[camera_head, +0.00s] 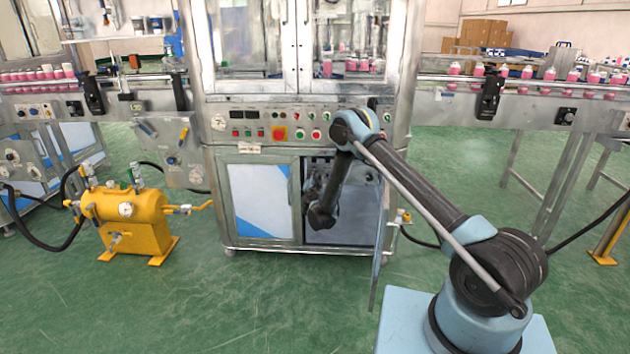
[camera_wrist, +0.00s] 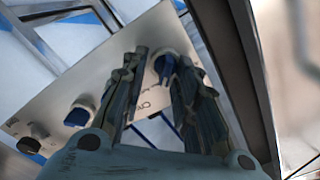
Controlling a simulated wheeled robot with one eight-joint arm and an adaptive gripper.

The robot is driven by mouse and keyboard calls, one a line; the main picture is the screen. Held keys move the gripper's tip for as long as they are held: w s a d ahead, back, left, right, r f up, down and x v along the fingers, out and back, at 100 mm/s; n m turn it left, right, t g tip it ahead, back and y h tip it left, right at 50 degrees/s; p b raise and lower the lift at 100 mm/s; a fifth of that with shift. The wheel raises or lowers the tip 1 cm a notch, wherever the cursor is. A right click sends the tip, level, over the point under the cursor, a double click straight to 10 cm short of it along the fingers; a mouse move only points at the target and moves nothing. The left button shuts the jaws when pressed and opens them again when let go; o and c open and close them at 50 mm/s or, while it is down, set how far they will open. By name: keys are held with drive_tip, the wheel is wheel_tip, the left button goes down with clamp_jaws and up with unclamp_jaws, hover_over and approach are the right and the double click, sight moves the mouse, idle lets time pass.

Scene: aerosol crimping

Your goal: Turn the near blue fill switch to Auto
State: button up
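In the wrist view a pale panel carries a row of rotary switches. One blue switch (camera_wrist: 164,66) with a white collar sits at the panel's upper right, between the tips of my gripper (camera_wrist: 161,68). The two fingers are apart, one on each side of it; I cannot tell if they touch it. A second blue switch (camera_wrist: 78,116) is further left and lower, clear of the fingers. The switch markings are too small or covered to read. In the head view my wrist reaches into the open lower cabinet (camera_head: 345,222), and the switches there are hidden or too small.
A black knob (camera_wrist: 36,131) is at the panel's lower left. A metal frame edge (camera_wrist: 228,60) runs close to my right finger. The open cabinet door (camera_head: 380,245) stands beside my arm. A yellow tank (camera_head: 125,207) stands on the floor at left.

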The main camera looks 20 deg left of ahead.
drive_tip(key=shift+s+a, duration=0.15)
drive_tip(key=shift+a, duration=0.05)
clamp_jaws()
drive_tip(key=shift+n, duration=0.3)
drive_tip(key=shift+s+a+n, duration=0.1)
drive_tip(key=shift+a+n, duration=0.05)
drive_tip(key=shift+n, duration=2.75)
drive_tip(key=shift+a+n, duration=0.15)
drive_tip(key=shift+n, duration=2.75)
drive_tip(key=shift+s+a+n, duration=0.1)
drive_tip(key=shift+a+n, duration=0.05)
drive_tip(key=shift+n, duration=2.75)
unclamp_jaws()
drive_tip(key=shift+a, duration=0.1)
